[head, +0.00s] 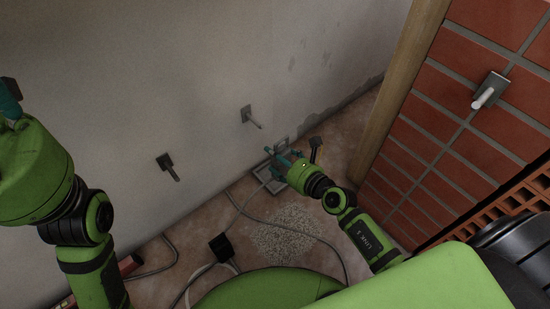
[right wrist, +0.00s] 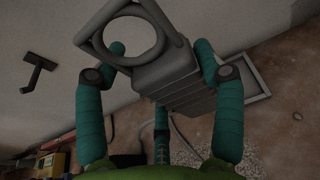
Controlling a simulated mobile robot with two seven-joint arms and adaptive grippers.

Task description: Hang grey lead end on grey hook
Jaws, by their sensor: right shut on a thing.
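The grey lead end (right wrist: 168,75), a blocky body with a large ring at its end, is held between the teal fingers of my right gripper (right wrist: 160,78). In the head view my right gripper (head: 278,162) is near the wall, low and to the right of the grey hook (head: 250,117). The ring is apart from the hook. A grey cable (head: 233,202) runs down to the floor. My left gripper (head: 9,101) shows only partly at the left edge; its fingertips are out of view.
A black hook (head: 168,166) is on the same wall, further left. A white hook (head: 486,94) is on the brick wall (head: 430,135) at right. A black lead end (head: 221,246) and cables are low in the picture. A pale rectangular frame (head: 262,173) is near my right gripper.

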